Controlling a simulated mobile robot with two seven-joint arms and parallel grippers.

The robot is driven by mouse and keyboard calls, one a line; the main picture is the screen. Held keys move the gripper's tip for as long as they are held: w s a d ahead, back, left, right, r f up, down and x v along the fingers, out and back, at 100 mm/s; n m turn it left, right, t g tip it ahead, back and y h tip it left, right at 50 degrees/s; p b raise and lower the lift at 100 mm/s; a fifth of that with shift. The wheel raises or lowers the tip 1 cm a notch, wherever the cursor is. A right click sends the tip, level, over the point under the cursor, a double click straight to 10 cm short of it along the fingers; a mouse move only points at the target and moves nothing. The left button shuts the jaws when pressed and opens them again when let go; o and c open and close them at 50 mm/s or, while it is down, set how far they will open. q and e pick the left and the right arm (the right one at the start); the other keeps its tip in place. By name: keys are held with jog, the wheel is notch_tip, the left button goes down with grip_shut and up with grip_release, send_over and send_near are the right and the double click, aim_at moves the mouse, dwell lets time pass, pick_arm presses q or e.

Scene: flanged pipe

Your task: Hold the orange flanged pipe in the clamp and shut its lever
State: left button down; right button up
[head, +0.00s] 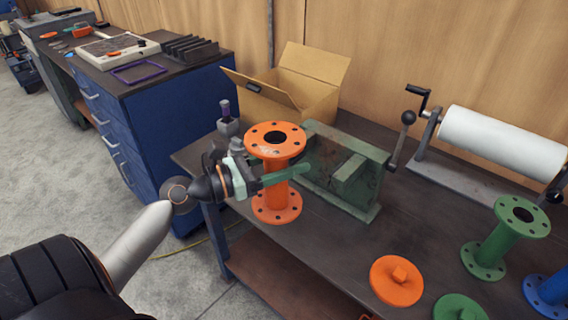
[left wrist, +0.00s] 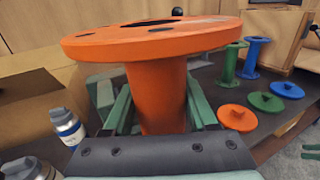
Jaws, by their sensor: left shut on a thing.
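The orange flanged pipe (head: 276,190) is upright at the left end of the workbench, in front of the green clamp (head: 345,168). My left gripper (head: 285,174) is shut on its middle tube, between the two flanges. In the left wrist view the pipe (left wrist: 158,95) stands between the green fingers, its top flange close to the camera. The clamp's lever, with a dark ball knob (head: 408,117), stands up at the clamp's right end. Whether the lower flange touches the bench is hard to tell.
An open cardboard box (head: 300,85) is behind the clamp. A white roll on a cranked stand (head: 500,140) is at the back right. A green flanged pipe (head: 497,245), a blue one (head: 550,290) and an orange cap (head: 396,280) are at the front right.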

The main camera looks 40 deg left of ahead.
pick_arm(q)
jog(key=w, duration=1.2)
jog(key=shift+w+f, duration=0.15)
jog(key=shift+f, duration=0.1)
pick_arm(e)
jog(key=shift+f, duration=0.25)
jog(key=shift+c, duration=0.4)
